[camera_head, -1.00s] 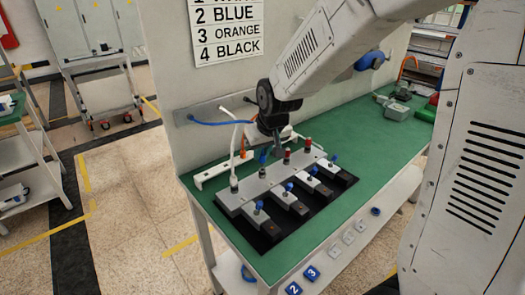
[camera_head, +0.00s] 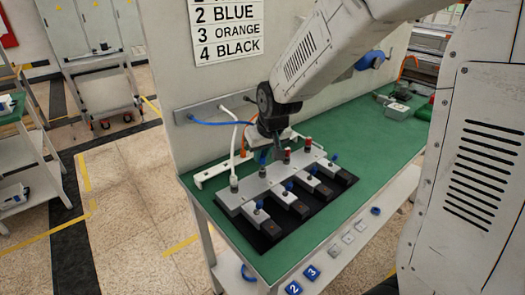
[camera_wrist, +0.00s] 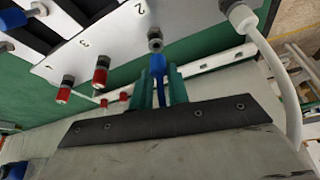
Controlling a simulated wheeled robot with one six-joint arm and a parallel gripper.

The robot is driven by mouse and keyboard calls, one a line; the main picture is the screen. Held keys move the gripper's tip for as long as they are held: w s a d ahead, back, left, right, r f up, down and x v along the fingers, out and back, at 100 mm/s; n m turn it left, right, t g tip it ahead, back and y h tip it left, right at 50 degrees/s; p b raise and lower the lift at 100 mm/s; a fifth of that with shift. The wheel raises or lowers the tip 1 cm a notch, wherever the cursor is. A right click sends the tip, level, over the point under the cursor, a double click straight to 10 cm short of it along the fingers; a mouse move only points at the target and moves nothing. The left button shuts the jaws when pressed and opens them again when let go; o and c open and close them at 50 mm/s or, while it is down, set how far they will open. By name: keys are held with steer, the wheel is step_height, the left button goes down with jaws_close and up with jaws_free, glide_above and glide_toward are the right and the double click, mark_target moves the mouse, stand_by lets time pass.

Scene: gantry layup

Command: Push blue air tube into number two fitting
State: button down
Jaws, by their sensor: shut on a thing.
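My gripper (camera_wrist: 160,88) is shut on the blue air tube (camera_wrist: 158,68), which stands between its teal fingers. In the wrist view the tube's end lies just below the dark round number two fitting (camera_wrist: 155,42), by the printed 2. I cannot tell whether they touch. In the head view my gripper (camera_head: 265,155) is over the back row of the grey fitting block (camera_head: 228,203), and the number two fitting (camera_head: 262,172) is right under it. The blue tube (camera_head: 222,123) runs from the wall bracket towards my gripper.
A white tube (camera_wrist: 275,65) stands in the number one fitting (camera_wrist: 240,16). The number three (camera_wrist: 100,76) and number four (camera_wrist: 65,90) fittings have red tops. Blue-topped valves stand along the front of the block.

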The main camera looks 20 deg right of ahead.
steer(key=shift+f, duration=0.95)
steer(key=c, duration=1.3)
jaws_free()
steer(key=v, duration=0.7)
steer(key=shift+s+r, duration=0.15)
steer(key=shift+r, duration=0.2)
